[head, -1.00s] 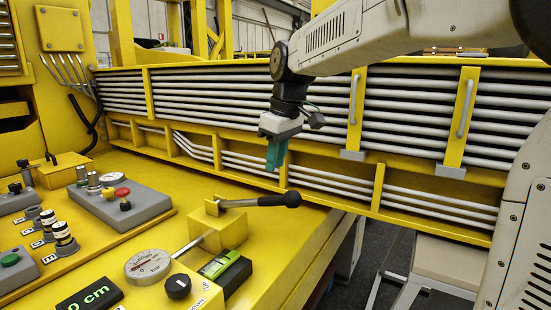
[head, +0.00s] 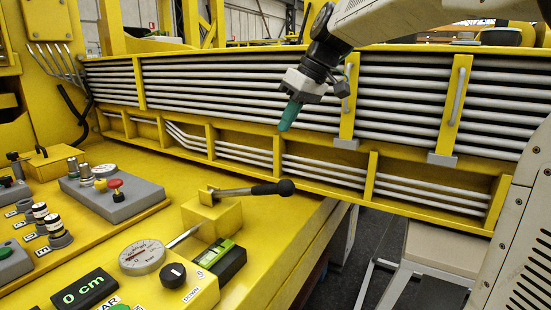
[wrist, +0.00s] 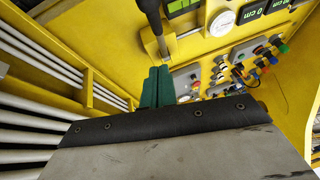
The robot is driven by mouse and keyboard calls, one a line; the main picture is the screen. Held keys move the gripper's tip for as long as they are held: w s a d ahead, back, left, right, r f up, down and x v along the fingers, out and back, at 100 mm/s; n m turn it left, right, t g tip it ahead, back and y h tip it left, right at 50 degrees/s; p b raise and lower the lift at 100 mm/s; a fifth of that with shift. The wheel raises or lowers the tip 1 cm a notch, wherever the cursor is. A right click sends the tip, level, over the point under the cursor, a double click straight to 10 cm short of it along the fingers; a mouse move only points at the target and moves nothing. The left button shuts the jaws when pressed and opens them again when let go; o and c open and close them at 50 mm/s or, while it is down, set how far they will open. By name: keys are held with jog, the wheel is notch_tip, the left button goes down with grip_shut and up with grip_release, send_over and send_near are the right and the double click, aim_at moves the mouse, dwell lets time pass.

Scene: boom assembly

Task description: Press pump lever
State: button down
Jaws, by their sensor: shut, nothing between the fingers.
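The pump lever (head: 250,190) is a metal rod with a black grip. It sticks out to the right, nearly level, from a yellow block (head: 212,218) on the yellow console. My gripper (head: 288,115) has green fingers that are shut and empty. It hangs above the lever's black end, apart from it, in front of the pipe rack. In the wrist view the shut green fingers (wrist: 158,86) point towards the console, and the lever's black grip (wrist: 150,8) shows just beyond them, near the top edge.
A pressure gauge (head: 142,256), a black knob (head: 173,275) and a green-screen device (head: 220,258) stand near the block. A display (head: 84,289) reads 0 cm. Button boxes (head: 112,190) lie to the left. The pipe rack (head: 240,100) is behind.

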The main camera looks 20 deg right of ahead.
jog(key=x, duration=0.4)
jog(key=s+x, duration=0.1)
jog(key=x, duration=0.3)
jog(key=s+d+f+x, duration=0.1)
jog(key=x, duration=0.3)
jog(key=shift+s+f, duration=0.1)
jog(key=shift+f, duration=0.25)
